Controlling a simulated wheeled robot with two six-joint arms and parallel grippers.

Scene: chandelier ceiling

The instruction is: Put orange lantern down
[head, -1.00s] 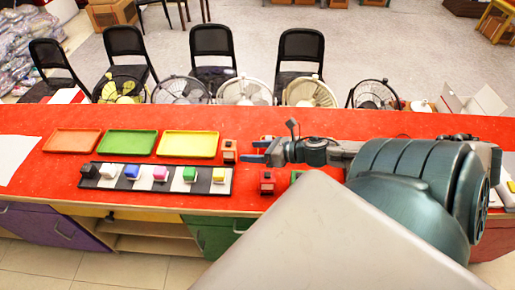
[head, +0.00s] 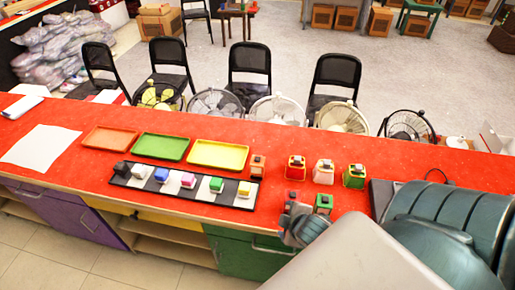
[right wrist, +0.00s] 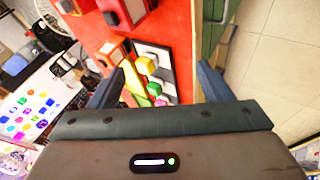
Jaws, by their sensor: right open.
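The orange lantern (head: 257,166) stands upright on the red counter (head: 225,212), just right of the yellow tray and beyond the right end of the cube board. My right gripper (head: 292,218) is nearer the counter's front edge, right of the orange lantern and apart from it. In the right wrist view, my right gripper (right wrist: 160,85) has its fingers spread wide with nothing held. An orange-coloured lantern (right wrist: 109,52) shows beyond the left finger there; I cannot tell for certain which lantern it is. My left gripper is not in view.
Red (head: 295,168), pale pink (head: 323,172) and green-yellow (head: 354,177) lanterns stand to the right. A green lantern (head: 323,203) is near my right gripper. A yellow tray (head: 219,155) and a cube board (head: 243,203) lie left. Fans and chairs line the far side.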

